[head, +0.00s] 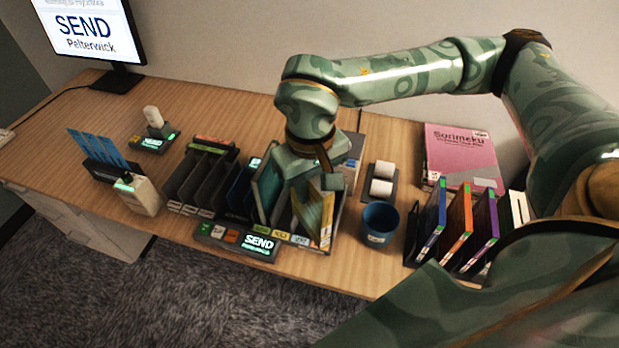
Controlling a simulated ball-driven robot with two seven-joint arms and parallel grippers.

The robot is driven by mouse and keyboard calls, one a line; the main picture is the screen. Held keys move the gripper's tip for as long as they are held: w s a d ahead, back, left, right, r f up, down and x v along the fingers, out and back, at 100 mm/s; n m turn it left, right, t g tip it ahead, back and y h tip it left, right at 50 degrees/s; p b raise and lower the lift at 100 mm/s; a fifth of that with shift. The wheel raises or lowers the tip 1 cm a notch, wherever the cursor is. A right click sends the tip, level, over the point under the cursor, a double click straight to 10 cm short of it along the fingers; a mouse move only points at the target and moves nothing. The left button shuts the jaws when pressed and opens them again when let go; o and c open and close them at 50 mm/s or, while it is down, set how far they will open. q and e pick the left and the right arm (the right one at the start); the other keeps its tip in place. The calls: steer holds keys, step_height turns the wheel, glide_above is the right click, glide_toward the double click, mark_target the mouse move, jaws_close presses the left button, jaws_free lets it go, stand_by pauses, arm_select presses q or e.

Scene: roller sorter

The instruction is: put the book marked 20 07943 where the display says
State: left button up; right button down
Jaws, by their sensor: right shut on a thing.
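The monitor (88,28) at the back left reads "SEND Pelterwick". A small panel (237,241) at the table's front edge also reads "SEND", with a smaller line I cannot read. My right gripper (328,186) is over the right part of the sorter and is shut on a yellow-green book (313,218). The book stands tilted at the sorter's right end, with a white label on its near edge. The number is too small to read, and I cannot tell whether its bottom rests in a slot. A green book (269,187) stands to its left. My left gripper is out of view.
Dark sorter slots (203,180) lie to the left. Farther right are a rack with blue, orange and purple books (459,222) and a pink book (460,152).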

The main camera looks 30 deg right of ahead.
steer(key=w+d+f+m, duration=0.3)
steer(key=w+d+m, duration=0.1)
steer(key=w+m, duration=0.15)
steer(key=w+d+f+m, duration=0.4)
steer(key=w, duration=0.3)
arm_select(q)
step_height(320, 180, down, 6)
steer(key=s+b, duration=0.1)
steer(key=b, duration=0.5)
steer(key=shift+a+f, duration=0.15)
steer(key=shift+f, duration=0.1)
arm_select(e)
step_height(320, 180, down, 9)
steer(key=shift+f, duration=0.2)
arm_select(q)
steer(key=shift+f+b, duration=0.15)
steer(key=shift+b, duration=0.15)
arm_select(e)
steer(key=shift+f, duration=0.55)
steer(key=c, duration=1.2)
jaws_free()
steer(key=shift+r, duration=0.1)
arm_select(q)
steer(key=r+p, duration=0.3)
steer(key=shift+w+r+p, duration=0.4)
arm_select(e)
step_height(320, 180, up, 16)
